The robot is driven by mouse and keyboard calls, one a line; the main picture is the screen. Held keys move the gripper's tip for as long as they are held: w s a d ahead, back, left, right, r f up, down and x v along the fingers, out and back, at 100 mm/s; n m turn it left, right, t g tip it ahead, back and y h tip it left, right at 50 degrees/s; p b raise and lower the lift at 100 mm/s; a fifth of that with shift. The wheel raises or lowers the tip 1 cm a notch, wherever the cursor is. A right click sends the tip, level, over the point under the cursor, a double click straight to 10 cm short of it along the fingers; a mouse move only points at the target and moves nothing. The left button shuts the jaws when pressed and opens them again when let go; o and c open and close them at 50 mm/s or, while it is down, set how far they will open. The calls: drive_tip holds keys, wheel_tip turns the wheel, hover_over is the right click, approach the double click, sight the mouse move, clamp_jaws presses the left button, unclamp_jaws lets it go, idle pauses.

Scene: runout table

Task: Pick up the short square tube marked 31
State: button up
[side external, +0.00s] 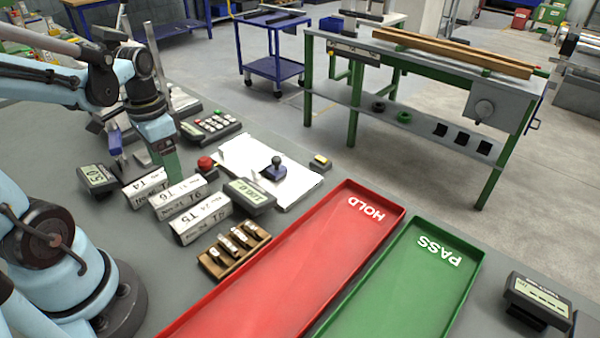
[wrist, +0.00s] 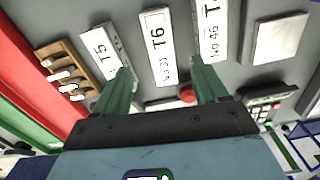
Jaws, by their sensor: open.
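The square tube marked T6 and No 31 (wrist: 158,48) is white-faced and lies in the middle of a row of tubes in the wrist view. It also lies in the middle in the side view (side external: 177,198). The T5 tube (wrist: 106,54) lies to its left and the tube marked No 46 (wrist: 211,30) to its right in the wrist view. My gripper (wrist: 160,68) is open and empty, its green fingers pointing down over the row. The T6 tube shows between the fingers; I cannot tell the height gap. In the side view my gripper (side external: 168,168) is just behind the tubes.
A red button (side external: 206,164) and a keypad (side external: 211,125) stand behind the tubes. A display box (side external: 250,196) stands close to the T5 tube's end. A wooden rack (side external: 208,263), the red HOLD tray (side external: 290,262) and the green PASS tray (side external: 415,290) lie in front and right.

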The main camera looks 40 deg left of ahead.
sight(178, 190)
drive_tip(key=shift+f, duration=1.7)
drive_tip(key=shift+w+f, duration=0.2)
drive_tip(key=shift+f, duration=0.55)
drive_tip(key=shift+w+f, duration=0.15)
drive_tip(key=shift+f, duration=1.75)
drive_tip(key=c, duration=1.1)
